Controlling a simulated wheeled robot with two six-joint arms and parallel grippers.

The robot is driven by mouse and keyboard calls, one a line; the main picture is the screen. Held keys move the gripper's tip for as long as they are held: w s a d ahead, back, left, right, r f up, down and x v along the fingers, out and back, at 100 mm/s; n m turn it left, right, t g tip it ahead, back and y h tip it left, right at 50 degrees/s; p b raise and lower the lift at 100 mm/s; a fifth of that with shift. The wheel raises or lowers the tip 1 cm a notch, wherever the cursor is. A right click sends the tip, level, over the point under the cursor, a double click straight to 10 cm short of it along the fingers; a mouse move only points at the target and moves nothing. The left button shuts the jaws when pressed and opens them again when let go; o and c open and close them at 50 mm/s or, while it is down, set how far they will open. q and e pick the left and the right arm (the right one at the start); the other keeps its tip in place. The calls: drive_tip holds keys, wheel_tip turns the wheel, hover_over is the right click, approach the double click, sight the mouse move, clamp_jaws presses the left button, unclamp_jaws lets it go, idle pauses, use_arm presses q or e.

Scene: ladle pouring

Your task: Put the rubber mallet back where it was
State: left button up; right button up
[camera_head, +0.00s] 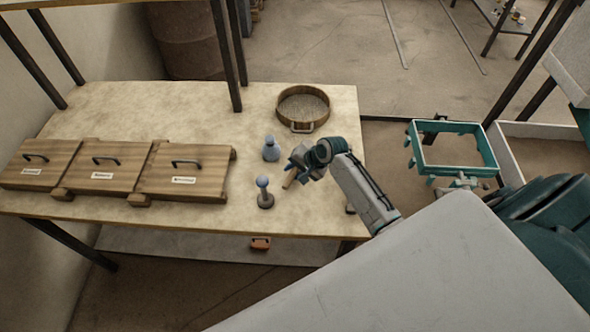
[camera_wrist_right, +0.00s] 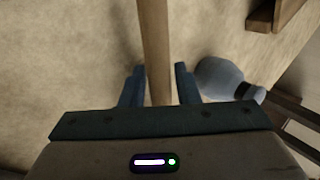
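My right gripper (camera_head: 298,160) is over the right part of the table. It is shut on the wooden handle of the rubber mallet (camera_head: 290,180), whose handle points down-left from the fingers. In the right wrist view the handle (camera_wrist_right: 155,35) runs up between the two blue fingers (camera_wrist_right: 160,85) and out at the top edge. A soft shadow lies left of it on the surface. The mallet's head cannot be made out in either view. My left gripper is not in view.
A blue-grey flask-shaped thing (camera_head: 271,150) and a round-knobbed piece on a dark base (camera_head: 265,193) stand close left of the gripper. A round pan (camera_head: 303,106) lies behind. Three lidded wooden boxes (camera_head: 186,170) line the left. The table's middle (camera_head: 180,115) is clear.

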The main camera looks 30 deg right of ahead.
drive_tip(key=shift+r, duration=0.1)
drive_tip(key=b+v, duration=0.2)
drive_tip(key=v, duration=1)
